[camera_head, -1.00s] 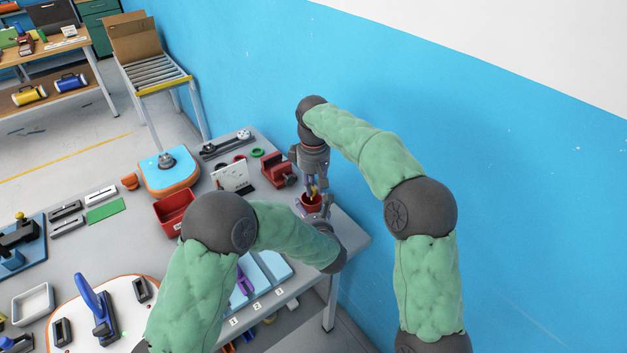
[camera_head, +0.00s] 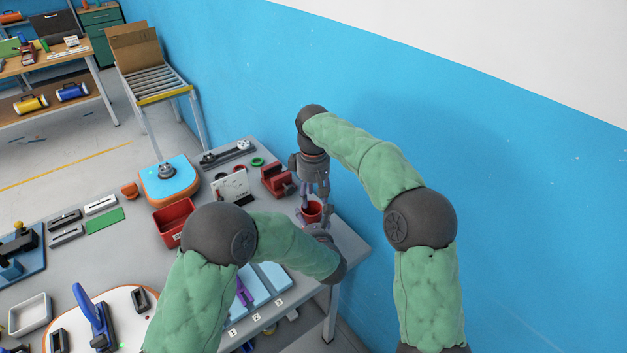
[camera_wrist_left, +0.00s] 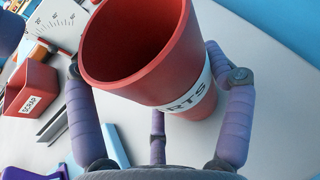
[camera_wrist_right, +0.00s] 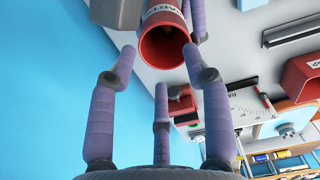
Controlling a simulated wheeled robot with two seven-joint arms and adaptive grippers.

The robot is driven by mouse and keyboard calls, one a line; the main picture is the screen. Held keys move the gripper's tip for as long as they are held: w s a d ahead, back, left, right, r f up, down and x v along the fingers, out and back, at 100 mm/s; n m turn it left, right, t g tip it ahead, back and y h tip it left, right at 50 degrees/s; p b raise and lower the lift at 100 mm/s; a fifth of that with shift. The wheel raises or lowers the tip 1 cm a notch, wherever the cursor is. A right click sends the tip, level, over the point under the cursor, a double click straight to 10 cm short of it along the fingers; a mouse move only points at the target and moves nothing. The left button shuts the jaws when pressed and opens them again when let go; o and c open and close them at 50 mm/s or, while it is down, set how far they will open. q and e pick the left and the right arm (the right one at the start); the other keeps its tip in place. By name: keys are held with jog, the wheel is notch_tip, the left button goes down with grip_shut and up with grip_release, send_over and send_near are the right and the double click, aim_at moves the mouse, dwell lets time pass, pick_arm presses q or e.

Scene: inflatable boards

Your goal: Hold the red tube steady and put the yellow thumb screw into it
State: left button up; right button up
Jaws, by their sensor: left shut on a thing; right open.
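The red tube (camera_head: 311,215) is an open-topped red cup with a white label at the table's right end. My left gripper (camera_wrist_left: 148,75) is shut around its outside, with fingers on both sides, and the tube looks tilted in the left wrist view. My right gripper (camera_wrist_right: 159,70) is open and empty just above the tube's mouth. The tube's mouth also shows beyond its fingertips in the right wrist view (camera_wrist_right: 165,26). The yellow thumb screw is not visible in any current view. The deep inside of the tube is dark or out of sight.
A red fixture (camera_head: 276,181) stands close behind the tube. A white scale card (camera_head: 231,187) and a red scrap bin (camera_head: 173,222) are to the left. Blue numbered panels (camera_head: 256,287) lie at the front edge. The blue wall is close on the right.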

notch_tip(320, 180, up, 11)
dwell(0.4)
jog(key=shift+r, duration=0.1)
pick_arm(q)
jog(key=o, duration=1)
jog(key=shift+o, duration=0.2)
